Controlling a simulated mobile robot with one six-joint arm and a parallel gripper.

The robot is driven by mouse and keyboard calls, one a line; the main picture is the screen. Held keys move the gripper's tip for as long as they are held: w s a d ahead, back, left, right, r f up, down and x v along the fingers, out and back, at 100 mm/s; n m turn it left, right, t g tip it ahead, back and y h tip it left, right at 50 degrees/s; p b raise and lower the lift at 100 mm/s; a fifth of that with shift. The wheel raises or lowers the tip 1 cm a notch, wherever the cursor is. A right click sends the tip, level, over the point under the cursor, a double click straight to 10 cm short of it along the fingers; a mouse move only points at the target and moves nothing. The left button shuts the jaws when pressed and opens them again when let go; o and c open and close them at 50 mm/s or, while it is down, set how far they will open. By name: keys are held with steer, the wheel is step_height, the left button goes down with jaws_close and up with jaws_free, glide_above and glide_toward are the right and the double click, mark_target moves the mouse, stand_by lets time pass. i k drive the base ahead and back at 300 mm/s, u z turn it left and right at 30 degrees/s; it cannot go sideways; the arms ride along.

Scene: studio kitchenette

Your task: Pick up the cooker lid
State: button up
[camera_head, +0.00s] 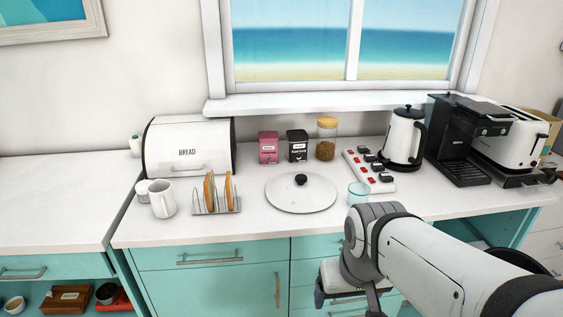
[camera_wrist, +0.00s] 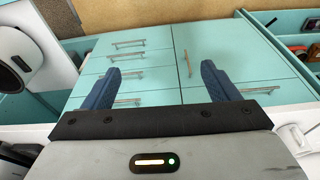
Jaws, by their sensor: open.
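The cooker lid (camera_head: 290,197) is a round, pale disc with a black knob (camera_head: 301,180) on top. It lies flat on the white counter in the head view, right of the toast rack. My gripper shows in the wrist view (camera_wrist: 162,92) with its two blue fingers spread wide and nothing between them. The fingertips are not clear in the head view. The lid does not show in the wrist view.
A toast rack (camera_head: 218,209) and white mug (camera_head: 161,198) stand left of the lid. Tins (camera_head: 268,147) and a jar (camera_head: 326,138) stand behind. The counter in front of the lid is clear.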

mark_target(296, 191)
steer(key=u, duration=0.05)
steer(key=i, duration=1.15)
steer(key=z, duration=0.05)
